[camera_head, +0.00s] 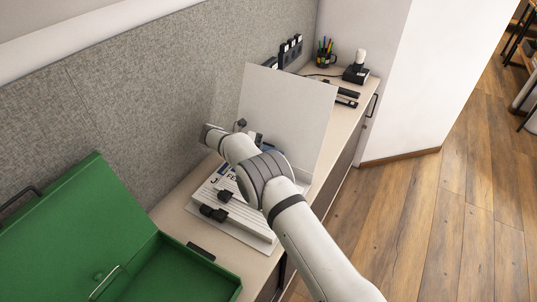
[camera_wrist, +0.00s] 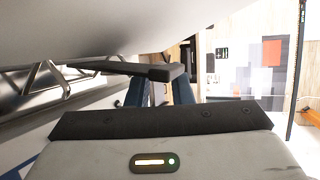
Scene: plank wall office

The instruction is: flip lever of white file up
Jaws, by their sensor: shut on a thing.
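The white file (camera_head: 290,108) lies open on the cabinet top in the head view, its cover standing tilted up at the back and printed pages on its near side. My arm hides much of its middle. In the wrist view my gripper (camera_wrist: 168,92) has its blue fingers close together at a dark lever (camera_wrist: 110,67), shut on it. Shiny metal parts of the file's mechanism (camera_wrist: 38,82) show at the left. The white panel above fills the upper left. The fingertip contact is partly hidden in both views.
An open green case (camera_head: 85,230) stands at the near left. A pen cup (camera_head: 325,55) and a dark-based device (camera_head: 356,74) are at the far end of the cabinet top. A grey partition (camera_head: 150,90) runs along the back.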

